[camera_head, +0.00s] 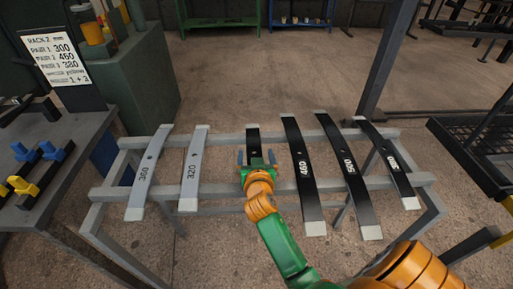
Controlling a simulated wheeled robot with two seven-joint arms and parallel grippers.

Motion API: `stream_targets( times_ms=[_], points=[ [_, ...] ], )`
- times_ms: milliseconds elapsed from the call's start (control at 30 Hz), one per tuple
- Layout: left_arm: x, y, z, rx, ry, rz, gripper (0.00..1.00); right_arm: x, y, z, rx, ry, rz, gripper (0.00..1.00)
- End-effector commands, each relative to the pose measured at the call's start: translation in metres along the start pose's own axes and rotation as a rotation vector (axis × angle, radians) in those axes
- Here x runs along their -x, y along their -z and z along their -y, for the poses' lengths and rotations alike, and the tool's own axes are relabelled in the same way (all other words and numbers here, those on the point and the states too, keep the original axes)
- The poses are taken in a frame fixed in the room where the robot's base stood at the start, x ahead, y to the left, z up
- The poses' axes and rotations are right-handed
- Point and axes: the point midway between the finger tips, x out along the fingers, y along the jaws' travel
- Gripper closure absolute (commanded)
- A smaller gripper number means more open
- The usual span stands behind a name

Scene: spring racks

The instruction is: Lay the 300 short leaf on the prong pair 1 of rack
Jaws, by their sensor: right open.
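A black leaf (253,135) lies across the grey stand, third from the left. Its far end has a pale tip; its label and near part are hidden by my right gripper, so I cannot read whether it is the 300. My right gripper (257,157) is open, with one finger on each side of this leaf; I cannot tell whether they touch it. Blue prongs (42,151) and yellow prongs (22,185) stand on the bench at the left edge. A sign (62,60) above them reads rack 2, pair 1 300. My left gripper is not in view.
Grey leaves marked 360 (148,172) and 320 (193,170) lie left of my gripper. Black leaves marked 460 (303,168) and 500 (348,166), and another black leaf (390,160), lie right. A dark mesh shelf (480,150) stands at the right edge.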

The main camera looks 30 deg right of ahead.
Motion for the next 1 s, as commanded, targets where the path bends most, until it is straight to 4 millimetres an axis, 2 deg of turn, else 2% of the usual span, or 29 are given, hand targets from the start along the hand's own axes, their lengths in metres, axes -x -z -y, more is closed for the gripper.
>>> stream_targets(
  times_ms=[100,433,833,1000],
  points=[
    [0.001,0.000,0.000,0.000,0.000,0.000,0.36,0.000,0.001,0.000,0.000,0.000,0.000,0.11],
    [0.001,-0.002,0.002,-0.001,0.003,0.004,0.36,0.000,0.001,0.000,0.000,0.000,0.000,1.00],
    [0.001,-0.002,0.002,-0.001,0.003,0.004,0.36,0.000,0.002,0.000,0.000,-0.001,0.000,1.00],
    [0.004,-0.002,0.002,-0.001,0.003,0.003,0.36,0.004,0.014,0.000,-0.001,-0.001,-0.002,1.00]
  ],
)
